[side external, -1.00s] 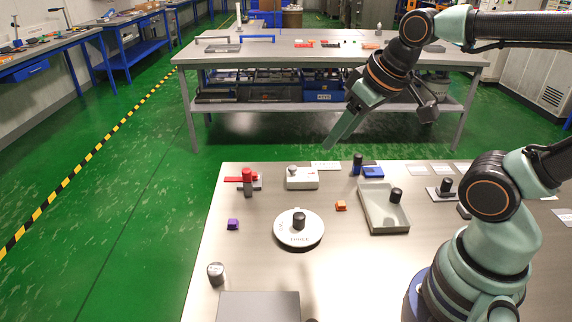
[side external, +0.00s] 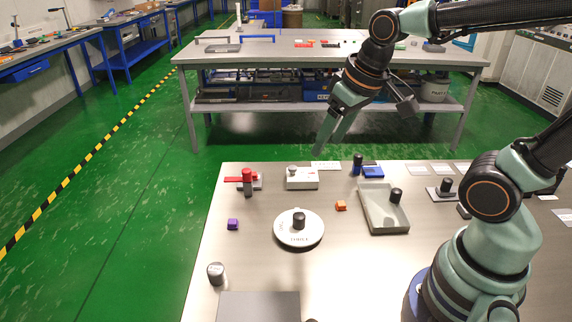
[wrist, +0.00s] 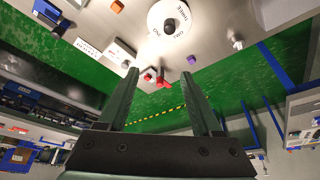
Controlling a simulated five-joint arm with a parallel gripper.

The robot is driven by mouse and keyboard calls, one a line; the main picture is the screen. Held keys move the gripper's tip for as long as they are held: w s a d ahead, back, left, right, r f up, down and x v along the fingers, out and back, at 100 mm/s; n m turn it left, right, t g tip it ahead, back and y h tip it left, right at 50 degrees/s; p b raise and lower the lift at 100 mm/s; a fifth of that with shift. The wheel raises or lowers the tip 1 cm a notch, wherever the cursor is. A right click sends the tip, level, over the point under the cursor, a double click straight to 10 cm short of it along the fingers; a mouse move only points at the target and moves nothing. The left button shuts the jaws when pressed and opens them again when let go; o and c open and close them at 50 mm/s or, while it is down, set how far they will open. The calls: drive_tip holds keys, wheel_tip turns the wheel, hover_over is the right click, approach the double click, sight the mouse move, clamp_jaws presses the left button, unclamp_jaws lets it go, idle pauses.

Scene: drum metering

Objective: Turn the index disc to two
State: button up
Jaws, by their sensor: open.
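The index disc (side external: 285,236) is a round white plate with a black knob (side external: 299,219) at its middle, on the near table. The word THREE shows on its front edge in the side view. In the wrist view the disc (wrist: 158,22) is at the top, with THREE, TWO and what looks like ONE around the black knob (wrist: 169,27). My gripper (side external: 324,146) is open and empty, in the air above the table's far edge, behind and above the disc. In the wrist view its two fingers (wrist: 157,82) stand wide apart, with nothing between them gripped.
A red-handled lever (side external: 247,180) and a white box (side external: 302,180) stand behind the disc. A grey tray (side external: 376,219) holding a black peg is to its right. Purple (side external: 233,224) and orange (side external: 341,206) blocks lie nearby.

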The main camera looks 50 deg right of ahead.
sight(299, 215)
drive_tip(key=w+f+g, duration=0.1)
drive_tip(key=f, duration=0.6)
drive_tip(key=w+a+f+g, duration=0.1)
drive_tip(key=w+f, duration=0.1)
drive_tip(key=f, duration=0.5)
drive_tip(key=w+a+f+g, duration=0.1)
drive_tip(key=w+f+g, duration=0.1)
drive_tip(key=f, duration=0.5)
drive_tip(key=shift+a+f, duration=0.1)
drive_tip(key=shift+f, duration=0.1)
drive_tip(key=shift+c, duration=0.3)
clamp_jaws()
